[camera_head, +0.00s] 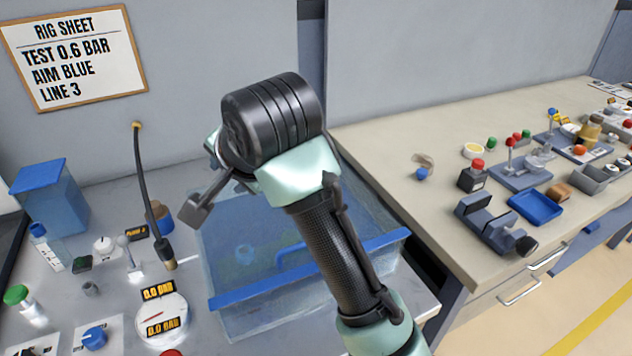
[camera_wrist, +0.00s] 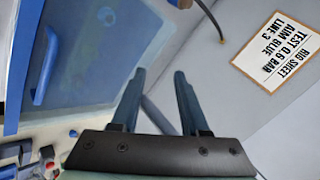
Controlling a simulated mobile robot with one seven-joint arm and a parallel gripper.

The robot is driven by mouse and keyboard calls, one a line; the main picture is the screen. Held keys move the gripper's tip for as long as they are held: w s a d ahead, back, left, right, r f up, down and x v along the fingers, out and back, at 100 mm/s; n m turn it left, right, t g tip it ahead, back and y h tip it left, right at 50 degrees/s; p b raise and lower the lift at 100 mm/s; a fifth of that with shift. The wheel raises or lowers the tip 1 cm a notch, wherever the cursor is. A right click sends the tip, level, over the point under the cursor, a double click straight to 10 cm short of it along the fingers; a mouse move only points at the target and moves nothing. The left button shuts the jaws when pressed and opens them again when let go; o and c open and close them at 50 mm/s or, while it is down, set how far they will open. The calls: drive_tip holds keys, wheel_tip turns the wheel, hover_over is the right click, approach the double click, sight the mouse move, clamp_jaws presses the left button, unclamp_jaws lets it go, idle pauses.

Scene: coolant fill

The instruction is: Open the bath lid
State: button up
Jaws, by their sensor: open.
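The bath (camera_head: 262,325) is a clear box on the bench, topped by a see-through blue lid (camera_head: 225,238). The lid lies flat and looks shut. A blue bar handle (camera_head: 345,247) stands on it near the front right; it also shows at the left of the wrist view (camera_wrist: 47,68). My arm crosses in front of the bath and hides part of the lid. My gripper (camera_wrist: 158,80) is open and empty in the wrist view, its two dark fingers pointing toward the back wall. It is apart from the handle. In the head view, one finger (camera_head: 200,212) shows above the lid's left part.
Left of the bath are a hose with nozzle (camera_head: 169,258), a round gauge (camera_head: 161,316) reading 0.0 bar and a blue-lidded tank (camera_head: 50,205). A second bench (camera_head: 410,145) at right holds several small parts. A rig sheet (camera_head: 74,57) hangs on the wall.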

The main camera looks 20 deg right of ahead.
drive_tip(key=s+d+r+m+g+h+p, duration=0.1)
drive_tip(key=s+d+r+m+g+p, duration=0.2)
drive_tip(key=s+d+m+g+p, duration=0.6)
drive_tip(key=w+f, duration=0.1)
drive_tip(key=f, duration=0.3)
drive_tip(key=w+d+f+n+t, duration=0.1)
drive_tip(key=f, duration=0.4)
drive_tip(key=d+f+n+t, duration=0.1)
drive_tip(key=f, duration=0.3)
drive_tip(key=shift+w+f+h, duration=0.15)
drive_tip(key=shift+w+h, duration=0.15)
drive_tip(key=shift+w, duration=0.1)
drive_tip(key=shift+c, duration=0.3)
clamp_jaws()
